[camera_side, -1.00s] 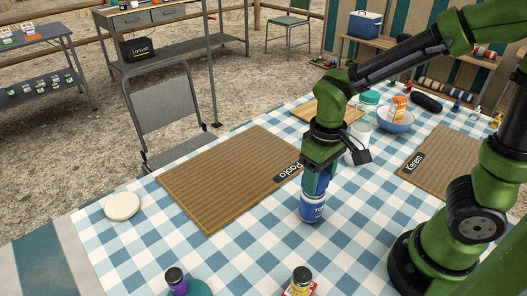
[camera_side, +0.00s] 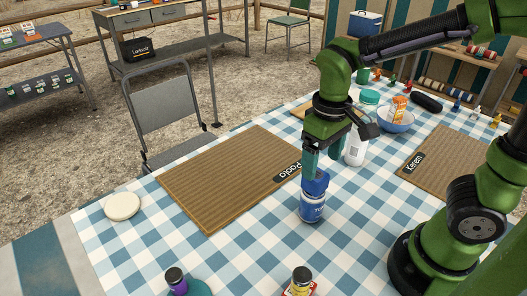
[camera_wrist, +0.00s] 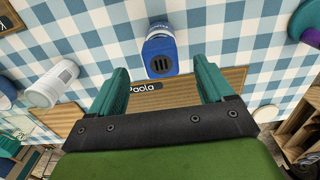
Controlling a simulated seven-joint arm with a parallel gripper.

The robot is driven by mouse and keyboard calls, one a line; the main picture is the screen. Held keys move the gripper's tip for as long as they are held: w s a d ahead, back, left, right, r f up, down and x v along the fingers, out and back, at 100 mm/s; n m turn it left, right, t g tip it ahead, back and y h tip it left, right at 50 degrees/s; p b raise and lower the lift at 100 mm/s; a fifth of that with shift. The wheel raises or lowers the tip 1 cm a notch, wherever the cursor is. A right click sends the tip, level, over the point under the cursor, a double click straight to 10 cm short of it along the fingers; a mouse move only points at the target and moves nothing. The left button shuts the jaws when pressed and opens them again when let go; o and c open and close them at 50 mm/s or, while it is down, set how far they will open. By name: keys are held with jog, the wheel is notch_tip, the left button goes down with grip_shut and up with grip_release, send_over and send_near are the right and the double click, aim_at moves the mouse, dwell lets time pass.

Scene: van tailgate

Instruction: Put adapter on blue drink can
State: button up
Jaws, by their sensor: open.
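A blue drink can (camera_side: 312,208) stands upright on the checked tablecloth. The adapter, a blue block (camera_side: 315,183), sits on top of the can. In the wrist view the adapter (camera_wrist: 160,63) shows its dark slotted top, with the white and blue can (camera_wrist: 158,31) partly visible behind it. My gripper (camera_side: 320,168) is open and empty just above the adapter. In the wrist view my gripper (camera_wrist: 162,76) has its two teal fingers spread wide on either side, apart from the adapter.
A brown placemat marked Paola (camera_side: 225,178) lies left of the can. A blue bowl (camera_side: 396,121) and another placemat (camera_side: 441,165) lie farther right. Jars (camera_side: 174,280) stand at the front edge.

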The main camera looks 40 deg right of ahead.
aim_at(320, 176)
jog(key=s+d+r+m+t+y, duration=0.2)
jog(key=s+r+m+t, duration=0.1)
jog(key=r+t, duration=0.4)
jog(key=shift+s+d+r+m, duration=0.3)
jog(key=shift+d+r+m, duration=0.1)
jog(key=shift+m, duration=0.1)
dwell(1.2)
